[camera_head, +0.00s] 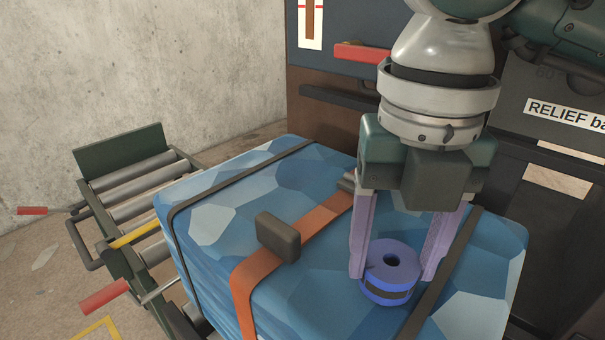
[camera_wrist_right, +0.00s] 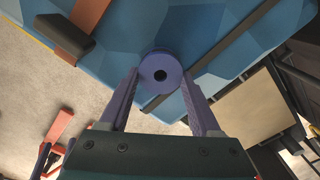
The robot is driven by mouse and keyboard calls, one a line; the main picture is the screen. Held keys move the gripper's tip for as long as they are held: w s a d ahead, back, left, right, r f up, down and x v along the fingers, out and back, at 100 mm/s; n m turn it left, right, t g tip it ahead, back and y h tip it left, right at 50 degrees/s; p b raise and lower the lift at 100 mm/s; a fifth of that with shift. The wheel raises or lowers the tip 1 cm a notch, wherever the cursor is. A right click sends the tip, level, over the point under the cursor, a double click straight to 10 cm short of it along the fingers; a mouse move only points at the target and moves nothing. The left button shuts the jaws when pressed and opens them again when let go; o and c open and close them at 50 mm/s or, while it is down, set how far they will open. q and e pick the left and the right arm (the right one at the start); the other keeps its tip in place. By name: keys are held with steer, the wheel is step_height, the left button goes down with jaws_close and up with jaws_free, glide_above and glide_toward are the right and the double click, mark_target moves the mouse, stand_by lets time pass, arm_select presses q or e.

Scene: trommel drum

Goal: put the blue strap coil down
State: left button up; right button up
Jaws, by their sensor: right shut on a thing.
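The blue strap coil (camera_head: 388,290) is a short blue-violet roll with a dark centre hole and a dark band round its side. My right gripper (camera_head: 393,275) points down, with one lilac finger on either side of the coil, and is shut on it. The coil is at the top of a blue patterned block (camera_head: 290,185); I cannot tell whether its underside touches. In the right wrist view the coil (camera_wrist_right: 160,68) sits between the fingertips, over the block's near edge. My left gripper is not in view.
An orange strap (camera_head: 315,222) with a dark buckle (camera_head: 278,237) and two dark straps cross the block. A roller conveyor (camera_head: 140,185) with red-handled levers stands left. Dark cabinets with a RELIEF label (camera_head: 565,115) stand behind. The block's top left of the coil is partly clear.

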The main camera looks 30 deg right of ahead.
mark_target(391, 268)
steer(key=shift+s+a, duration=0.1)
steer(key=shift+a, duration=0.05)
steer(key=shift+f, duration=0.2)
steer(key=o, duration=1.5)
steer(key=shift+c, duration=0.2)
steer(key=shift+r, duration=0.1)
step_height(391, 268, up, 7)
steer(key=shift+r, duration=0.35)
